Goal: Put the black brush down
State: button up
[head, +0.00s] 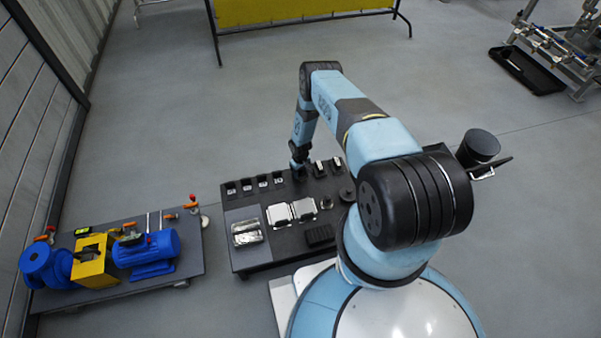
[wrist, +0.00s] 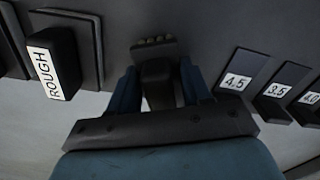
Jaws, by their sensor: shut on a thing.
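My gripper (wrist: 158,92) is shut on a dark thing, which I take to be the black brush (wrist: 157,72). Its dark body sits between the two blue fingers in the wrist view, and a row of small grey bumps shows at its far end. In the head view my gripper (head: 298,168) points down over the far part of the black workbench (head: 285,248). The brush is too small and dark to make out there. I cannot tell whether it touches the bench top.
A block labelled ROUGH (wrist: 52,62) is left of my gripper, and slots labelled 4.5 (wrist: 236,82) and 3.5 (wrist: 277,88) are right. The bench also holds a silver tray (head: 247,232), white pads (head: 291,213) and a black ribbed block (head: 319,236). A blue pump skid (head: 150,252) stands left.

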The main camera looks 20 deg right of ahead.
jog(key=o, duration=0.9)
jog(key=shift+o, duration=0.2)
